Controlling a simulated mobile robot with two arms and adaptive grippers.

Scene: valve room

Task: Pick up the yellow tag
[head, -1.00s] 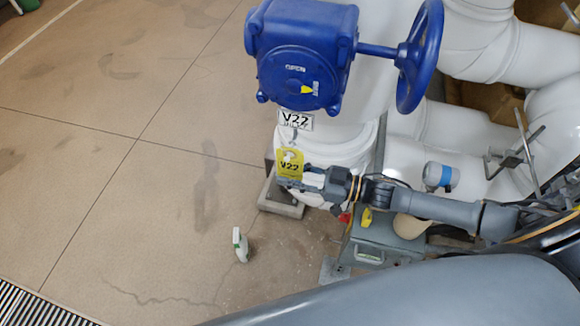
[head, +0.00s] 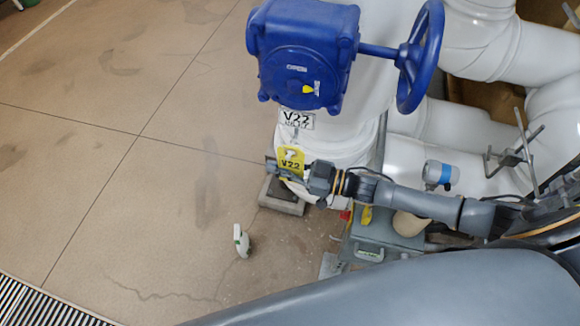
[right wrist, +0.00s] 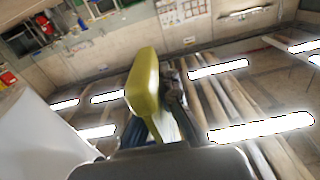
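The yellow tag (head: 291,158), marked V22, hangs under the white V22 label plate (head: 297,120) against the white pipe. My right gripper (head: 283,170) reaches in from the right at the tag's lower part, with a fingertip showing just left of it. In the right wrist view the tag (right wrist: 146,82) is very close and overlaps the fingers. A dark finger (right wrist: 178,105) stands along its right side, and a gap shows between the fingers, so the gripper looks open. The other finger is partly hidden by the tag. My left gripper is not in view.
The blue valve gearbox (head: 305,55) and its handwheel (head: 420,55) stand above the tag. The floor at left is clear.

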